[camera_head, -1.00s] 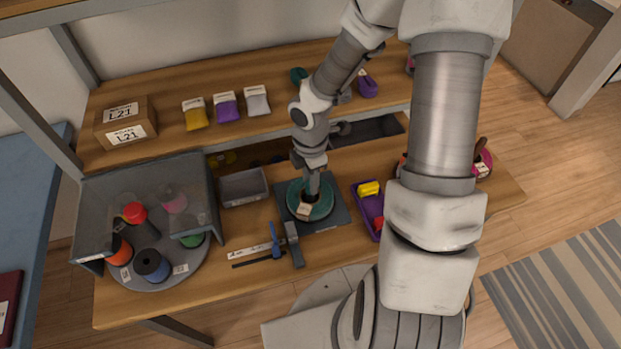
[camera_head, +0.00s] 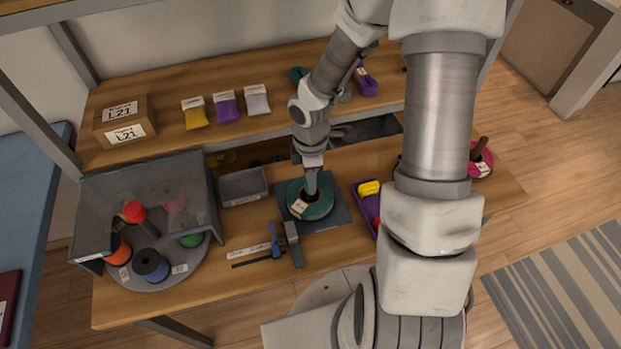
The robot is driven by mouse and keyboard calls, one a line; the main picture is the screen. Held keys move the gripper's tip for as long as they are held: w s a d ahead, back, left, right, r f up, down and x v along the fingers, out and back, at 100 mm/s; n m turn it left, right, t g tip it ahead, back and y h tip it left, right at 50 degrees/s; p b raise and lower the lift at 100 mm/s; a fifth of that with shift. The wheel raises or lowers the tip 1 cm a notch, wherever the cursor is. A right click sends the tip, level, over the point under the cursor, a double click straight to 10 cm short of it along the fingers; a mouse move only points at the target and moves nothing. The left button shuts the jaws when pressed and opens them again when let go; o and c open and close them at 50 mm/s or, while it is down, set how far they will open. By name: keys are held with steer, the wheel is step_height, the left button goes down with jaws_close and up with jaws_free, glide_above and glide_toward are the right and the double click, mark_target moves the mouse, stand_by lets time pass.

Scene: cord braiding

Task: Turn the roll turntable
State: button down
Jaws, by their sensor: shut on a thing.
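A round grey turntable (camera_head: 128,279) stands at the left of the bench, partly under a grey see-through cover (camera_head: 95,205). Orange (camera_head: 119,252), blue (camera_head: 151,264) and green (camera_head: 191,240) rolls sit on it around a dark upright with a red top (camera_head: 134,212). My gripper (camera_head: 311,190) is well to the right of it, pointing down at the middle of a teal disc (camera_head: 320,209) with a pale label. It is shut on the teal disc, though the fingertips are small and the exact grip is hard to see. The disc is over a dark square plate (camera_head: 340,216).
A grey bin (camera_head: 243,187) stands between cover and plate. A blue-grey clamp-like tool (camera_head: 292,243) lies in front of the plate. A purple tray (camera_head: 361,205) is to its right, partly behind my arm. A pink disc (camera_head: 486,164) lies farther right. Labelled pouches line the shelf (camera_head: 160,90).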

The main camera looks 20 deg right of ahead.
steer(key=shift+m+b, duration=0.65)
steer(key=shift+m, duration=2.05)
steer(key=shift+m+b, duration=1)
steer(key=shift+m, duration=1.8)
steer(key=shift+m+b, duration=0.8)
steer(key=shift+m, duration=1.9)
steer(key=shift+m+b, duration=0.3)
steer(key=shift+m, duration=1.9)
steer(key=shift+m, duration=0.4)
steer(key=c, duration=0.6)
jaws_free()
step_height(320, 180, up, 18)
steer(key=p, duration=0.2)
steer(key=shift+f, duration=0.25)
